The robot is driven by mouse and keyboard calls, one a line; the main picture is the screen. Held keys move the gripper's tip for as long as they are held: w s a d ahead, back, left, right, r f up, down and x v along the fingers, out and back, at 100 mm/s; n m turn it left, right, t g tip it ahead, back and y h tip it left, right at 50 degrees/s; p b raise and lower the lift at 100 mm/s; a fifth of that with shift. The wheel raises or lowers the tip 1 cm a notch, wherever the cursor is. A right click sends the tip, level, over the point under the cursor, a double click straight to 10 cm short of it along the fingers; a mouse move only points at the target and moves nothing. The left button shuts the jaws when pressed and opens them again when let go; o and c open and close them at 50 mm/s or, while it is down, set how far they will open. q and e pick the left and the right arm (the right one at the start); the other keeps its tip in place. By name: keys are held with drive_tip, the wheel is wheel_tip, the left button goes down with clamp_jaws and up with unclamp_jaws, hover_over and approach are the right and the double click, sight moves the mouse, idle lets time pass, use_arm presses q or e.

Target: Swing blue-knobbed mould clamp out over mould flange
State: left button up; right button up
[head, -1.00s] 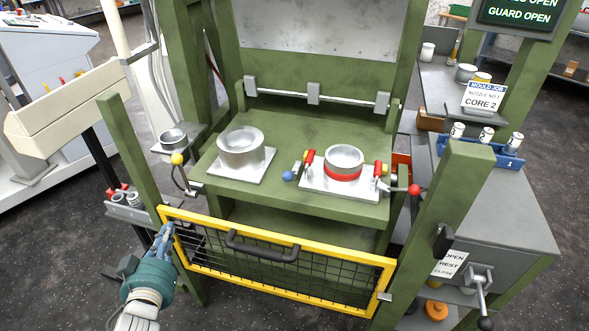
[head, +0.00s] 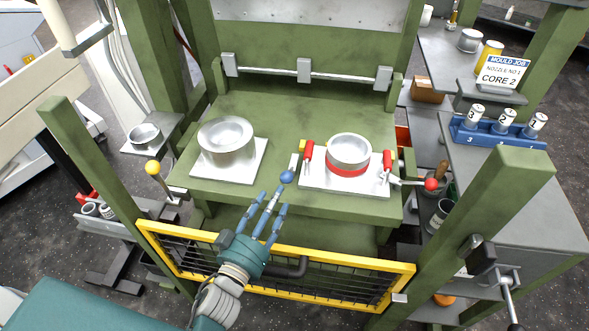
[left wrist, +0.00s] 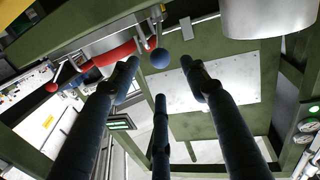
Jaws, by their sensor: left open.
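The blue knob (head: 287,176) of the mould clamp sits at the left edge of the right mould's white flange plate (head: 325,182). The right mould (head: 349,152) is a metal ring with a red band, with red-handled clamps (head: 308,151) on both sides. My left gripper (head: 270,212) is open, its fingers pointing at the blue knob from the front. In the left wrist view the blue knob (left wrist: 159,58) is just beyond the fingertips, apart from them, with a red clamp handle (left wrist: 115,54) beside it. My right gripper is not in view.
A second metal mould (head: 226,142) stands on a white plate to the left. The yellow-framed guard (head: 345,291) lies low in front, below my gripper. A yellow-knobbed lever (head: 153,168) and a red-knobbed lever (head: 431,184) stick out at the bed's sides. Green posts flank the press.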

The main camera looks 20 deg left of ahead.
sight(284, 182)
use_arm(q)
drive_tip(key=w, duration=0.5)
drive_tip(key=shift+w+d+r+p, duration=0.1)
drive_tip(key=shift+d+r+p, duration=0.1)
drive_tip(key=shift+d+p, duration=0.2)
drive_tip(key=w, duration=0.3)
drive_tip(key=shift+w+f, duration=0.15)
drive_tip(key=shift+w, duration=0.35)
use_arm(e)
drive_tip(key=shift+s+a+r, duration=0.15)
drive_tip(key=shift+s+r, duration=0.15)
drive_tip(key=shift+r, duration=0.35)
use_arm(q)
drive_tip(key=shift+c, duration=0.5)
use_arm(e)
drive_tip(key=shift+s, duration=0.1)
use_arm(q)
drive_tip(key=c, duration=0.9)
clamp_jaws()
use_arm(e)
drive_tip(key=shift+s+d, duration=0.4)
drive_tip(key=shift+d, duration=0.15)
